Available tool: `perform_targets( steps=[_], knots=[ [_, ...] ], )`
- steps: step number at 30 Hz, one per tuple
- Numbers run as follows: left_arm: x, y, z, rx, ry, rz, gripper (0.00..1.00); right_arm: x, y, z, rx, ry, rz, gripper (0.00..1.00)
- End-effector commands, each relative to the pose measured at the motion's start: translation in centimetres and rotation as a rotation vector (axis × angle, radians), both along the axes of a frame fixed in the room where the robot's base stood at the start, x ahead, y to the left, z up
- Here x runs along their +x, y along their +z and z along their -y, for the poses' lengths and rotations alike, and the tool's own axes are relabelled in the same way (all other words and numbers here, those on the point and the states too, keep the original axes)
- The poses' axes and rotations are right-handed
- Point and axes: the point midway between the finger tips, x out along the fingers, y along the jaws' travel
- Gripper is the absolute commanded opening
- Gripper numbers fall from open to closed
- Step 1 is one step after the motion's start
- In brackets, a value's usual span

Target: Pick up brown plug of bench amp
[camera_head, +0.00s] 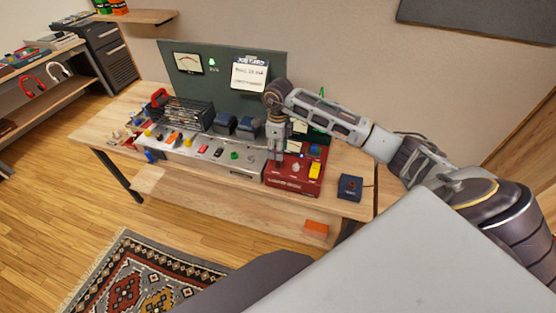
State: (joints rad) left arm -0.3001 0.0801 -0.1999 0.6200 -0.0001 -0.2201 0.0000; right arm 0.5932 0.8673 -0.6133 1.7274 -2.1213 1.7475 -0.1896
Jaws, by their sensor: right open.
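The bench amp (207,173) is a long silver unit on the wooden bench, with a black cage, dark transformers and a row of small coloured parts on its top. Yellow, orange, red, dark and green pieces show there. I cannot tell a brown plug among them with certainty; they are small, and my gripper covers part of the right end. My right gripper (278,154) points down above the amp's right end, beside the red box. Its jaws are open, and I see nothing held between them. My left gripper is not in view.
A red box (292,187) with coloured knobs adjoins the amp's right end. A dark blue box (350,187) sits near the bench's right edge. A green panel (217,75) with a meter and a note stands behind. An orange block (316,230) lies on the lower shelf.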

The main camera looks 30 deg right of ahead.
Motion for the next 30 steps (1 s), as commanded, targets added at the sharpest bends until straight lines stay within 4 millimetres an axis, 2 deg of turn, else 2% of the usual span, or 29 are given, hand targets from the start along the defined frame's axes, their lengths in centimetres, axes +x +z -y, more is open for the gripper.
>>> perform_targets(
  steps=[8,21,30],
  knots=[
    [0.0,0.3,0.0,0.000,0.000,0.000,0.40,0.0,-0.6,0.0,0.000,0.000,-0.001,0.45],
    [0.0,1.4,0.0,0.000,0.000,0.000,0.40,0.1,-4.7,0.1,0.001,-0.001,-0.001,0.45],
    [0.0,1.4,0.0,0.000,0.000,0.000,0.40,0.2,-5.2,0.1,-0.001,-0.001,0.001,0.45]
  ],
)
